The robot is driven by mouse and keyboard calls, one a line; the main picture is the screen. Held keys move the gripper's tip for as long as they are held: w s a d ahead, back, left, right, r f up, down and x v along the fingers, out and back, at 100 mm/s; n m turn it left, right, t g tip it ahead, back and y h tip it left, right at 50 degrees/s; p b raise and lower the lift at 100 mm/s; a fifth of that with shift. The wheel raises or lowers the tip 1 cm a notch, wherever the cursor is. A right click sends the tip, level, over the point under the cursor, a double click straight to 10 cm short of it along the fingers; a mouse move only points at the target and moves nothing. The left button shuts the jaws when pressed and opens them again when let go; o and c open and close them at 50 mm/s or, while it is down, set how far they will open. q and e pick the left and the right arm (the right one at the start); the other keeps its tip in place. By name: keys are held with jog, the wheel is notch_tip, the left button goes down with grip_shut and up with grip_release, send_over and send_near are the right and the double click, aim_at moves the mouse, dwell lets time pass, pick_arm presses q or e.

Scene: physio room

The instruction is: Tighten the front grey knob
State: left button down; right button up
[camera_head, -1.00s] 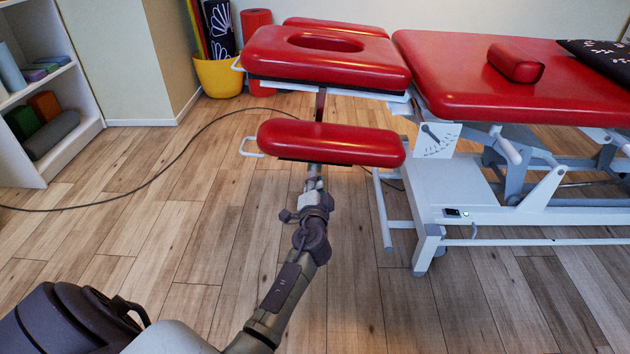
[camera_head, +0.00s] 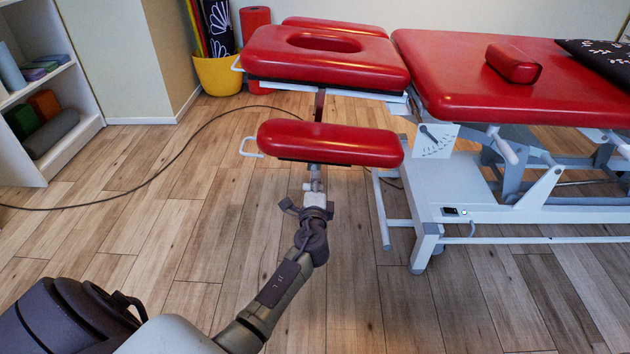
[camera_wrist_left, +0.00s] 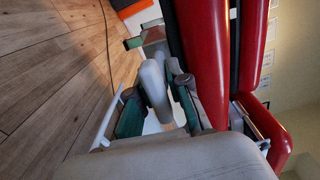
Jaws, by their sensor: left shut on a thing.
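The front red arm pad (camera_head: 330,143) stands out from the head end of the couch on a metal post. My left gripper (camera_head: 312,200) is just below this pad, at its support. In the left wrist view a rounded grey knob (camera_wrist_left: 154,88) sits between the gripper's green-padded fingers, beside the red padding. The left gripper is shut on this grey knob. In the head view the gripper and wrist hide most of the knob, so its turn cannot be read. My right gripper is in neither view.
The red couch (camera_head: 500,85) on its white frame (camera_head: 455,195) stands to the right, with a red face pad (camera_head: 330,62) behind the arm pad. A dark cable (camera_head: 165,168) crosses the floor. Shelves (camera_head: 65,155) stand at the far left. The floor left of the pad is mostly clear.

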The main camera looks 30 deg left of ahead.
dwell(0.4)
pick_arm(q)
jog(key=c, duration=1.2)
grip_release()
jog(key=shift+w+d, duration=0.1)
jog(key=shift+s+d, duration=0.1)
jog(key=shift+s, duration=0.2)
jog(key=v, duration=1.1)
jog(key=shift+s, duration=0.2)
